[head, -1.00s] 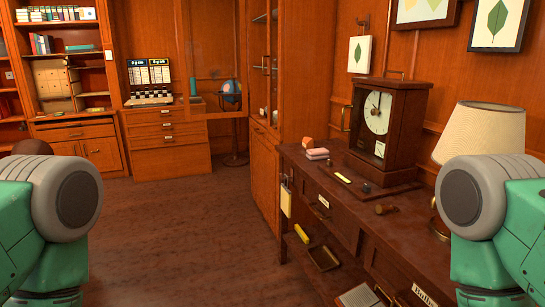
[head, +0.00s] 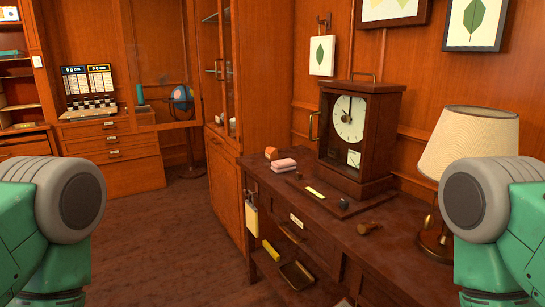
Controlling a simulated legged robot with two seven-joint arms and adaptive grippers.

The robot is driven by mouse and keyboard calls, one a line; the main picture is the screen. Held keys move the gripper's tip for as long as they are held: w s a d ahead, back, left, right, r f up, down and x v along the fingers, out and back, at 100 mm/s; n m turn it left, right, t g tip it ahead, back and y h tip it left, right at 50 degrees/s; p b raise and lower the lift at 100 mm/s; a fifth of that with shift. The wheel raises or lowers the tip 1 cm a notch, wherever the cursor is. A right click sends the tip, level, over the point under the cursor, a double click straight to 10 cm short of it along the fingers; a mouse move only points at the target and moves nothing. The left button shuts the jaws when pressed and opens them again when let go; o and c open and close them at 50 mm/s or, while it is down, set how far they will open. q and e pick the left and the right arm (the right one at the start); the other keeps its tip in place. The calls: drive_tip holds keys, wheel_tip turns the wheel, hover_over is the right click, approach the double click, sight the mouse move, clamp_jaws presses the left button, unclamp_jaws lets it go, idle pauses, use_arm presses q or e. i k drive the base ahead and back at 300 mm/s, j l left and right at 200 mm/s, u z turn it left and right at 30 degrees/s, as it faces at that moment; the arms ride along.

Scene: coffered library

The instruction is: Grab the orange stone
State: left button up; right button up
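A small orange stone (head: 271,153) lies on the far left end of the dark wooden sideboard (head: 330,229). A pink block-like stack (head: 284,165) sits just in front of it and to its right. Nothing hides the stone. My arms show at the left and right picture edges as green and grey links. Neither gripper is in the picture, and no part of my arms is near the stone.
A wooden clock (head: 358,134) stands on the sideboard right of the stone, with a lamp (head: 468,150) farther right. A glass-door cabinet (head: 222,150) stands behind the sideboard's left end. Open floor (head: 170,240) lies left of the sideboard.

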sight(271, 152)
drive_tip(key=i+j+z, duration=0.1)
drive_tip(key=z, duration=0.95)
drive_tip(key=i+j+z, duration=0.15)
drive_tip(key=j+z, duration=0.3)
drive_tip(key=j, duration=0.35)
drive_tip(key=j+z, duration=0.45)
drive_tip(key=j, duration=0.35)
drive_tip(key=k+j+z, duration=0.1)
drive_tip(key=j+z, duration=0.35)
drive_tip(key=j, duration=0.35)
